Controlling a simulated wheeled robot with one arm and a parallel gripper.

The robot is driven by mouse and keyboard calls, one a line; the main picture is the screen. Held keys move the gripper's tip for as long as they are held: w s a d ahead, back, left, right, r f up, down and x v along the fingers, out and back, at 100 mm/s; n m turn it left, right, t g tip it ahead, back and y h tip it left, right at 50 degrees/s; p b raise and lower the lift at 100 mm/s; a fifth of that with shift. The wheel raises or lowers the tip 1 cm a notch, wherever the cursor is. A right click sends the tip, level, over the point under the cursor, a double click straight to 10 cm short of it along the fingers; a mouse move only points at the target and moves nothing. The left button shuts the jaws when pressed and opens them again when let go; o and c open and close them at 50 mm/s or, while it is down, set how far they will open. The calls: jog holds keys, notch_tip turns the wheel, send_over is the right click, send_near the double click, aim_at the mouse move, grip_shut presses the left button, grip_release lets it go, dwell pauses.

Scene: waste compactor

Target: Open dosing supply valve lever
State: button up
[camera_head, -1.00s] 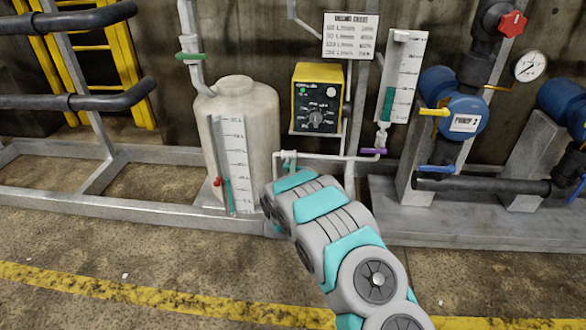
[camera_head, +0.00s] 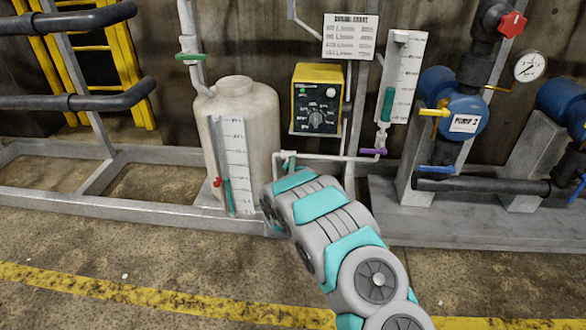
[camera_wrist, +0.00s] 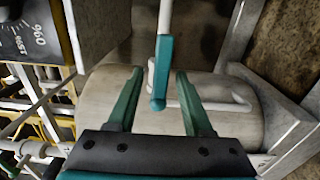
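A teal lever (camera_wrist: 160,75) on a white pipe (camera_wrist: 166,18) shows in the wrist view. It lies between the two teal fingers of my gripper (camera_wrist: 160,72). The gripper is open, with a gap visible on each side of the lever. Whether the fingers overlap it in depth is hard to tell. In the head view my forearm reaches to the right side of the pale dosing tank (camera_head: 240,100) and hides most of the gripper. A small teal part (camera_head: 289,157) shows just beyond the arm by the white pipe; I cannot tell whether it is this lever.
A yellow dosing controller (camera_head: 317,98) hangs above the arm. A purple lever (camera_head: 372,151) sits right of it under a gauge tube. A red lever (camera_head: 217,182) and a green lever (camera_head: 190,57) are at the tank. Pump 2 (camera_head: 464,115) stands right.

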jog(key=shift+s, duration=0.1)
jog(key=s, duration=0.7)
jog(key=shift+s+a+b, duration=0.15)
jog(key=shift+s+b, duration=0.15)
jog(key=shift+s, duration=0.05)
dwell(0.4)
jog(key=s+d+r+m+g+y, duration=0.1)
jog(key=s+d+r+m+g, duration=0.65)
jog(key=s+d, duration=0.2)
jog(key=s+d+r+m+g, duration=0.2)
jog(key=s+d+m+g, duration=0.1)
jog(key=s, duration=1.2)
jog(key=s+d+r+m+g, duration=0.3)
jog(key=s+d+m+g, duration=0.1)
jog(key=s, duration=1.2)
jog(key=s+d+r+m+g, duration=0.3)
jog(key=s+d+g, duration=0.2)
jog(key=s, duration=1)
jog(key=shift+s+r, duration=0.25)
jog(key=shift+s, duration=0.15)
